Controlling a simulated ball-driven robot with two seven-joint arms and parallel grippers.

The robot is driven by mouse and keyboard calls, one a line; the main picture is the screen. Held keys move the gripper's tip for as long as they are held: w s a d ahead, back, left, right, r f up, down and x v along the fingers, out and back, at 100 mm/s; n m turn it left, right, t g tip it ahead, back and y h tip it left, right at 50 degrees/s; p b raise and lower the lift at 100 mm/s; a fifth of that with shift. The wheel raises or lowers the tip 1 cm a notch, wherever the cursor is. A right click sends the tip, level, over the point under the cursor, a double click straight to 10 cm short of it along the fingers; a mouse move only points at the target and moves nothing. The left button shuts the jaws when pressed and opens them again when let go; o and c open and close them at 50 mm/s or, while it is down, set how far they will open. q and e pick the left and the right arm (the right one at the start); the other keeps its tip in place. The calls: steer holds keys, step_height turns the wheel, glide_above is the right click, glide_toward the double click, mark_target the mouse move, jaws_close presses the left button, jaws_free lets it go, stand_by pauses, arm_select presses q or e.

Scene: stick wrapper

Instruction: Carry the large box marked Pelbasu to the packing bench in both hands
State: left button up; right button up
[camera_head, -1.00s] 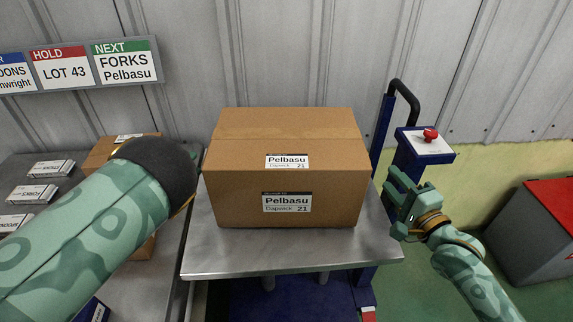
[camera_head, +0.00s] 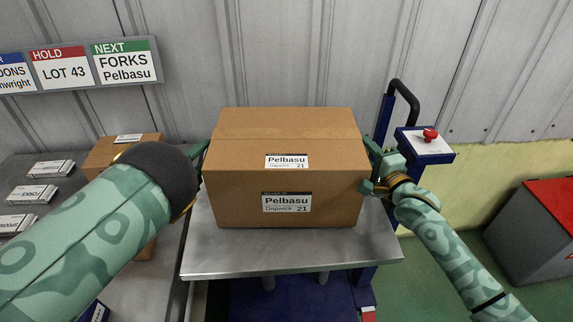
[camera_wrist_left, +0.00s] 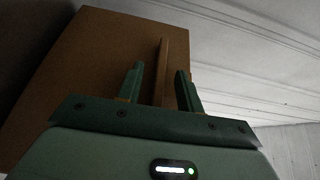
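The large brown box (camera_head: 287,175) marked Pelbasu sits upright on a metal platform (camera_head: 290,258), labels facing me. My left gripper (camera_head: 202,152) is at the box's left side, mostly hidden behind my dark wrist. In the left wrist view my left gripper (camera_wrist_left: 160,85) has its two fingers apart, in front of the brown box (camera_wrist_left: 85,65), with a narrow brown upright strip between them. I cannot tell whether they touch. My right gripper (camera_head: 371,168) is at the box's right side, its fingers apart, apparently at or very near the cardboard.
A grey bench (camera_head: 150,285) at left holds a smaller brown box (camera_head: 105,152) and several white cartons (camera_head: 40,195). A blue post (camera_head: 425,150) with a red button stands right of the platform. A grey bin (camera_head: 535,235) with a red top is far right. A corrugated wall is behind.

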arm_select(q)
jaws_close()
arm_select(e)
jaws_close()
stand_by(0.9)
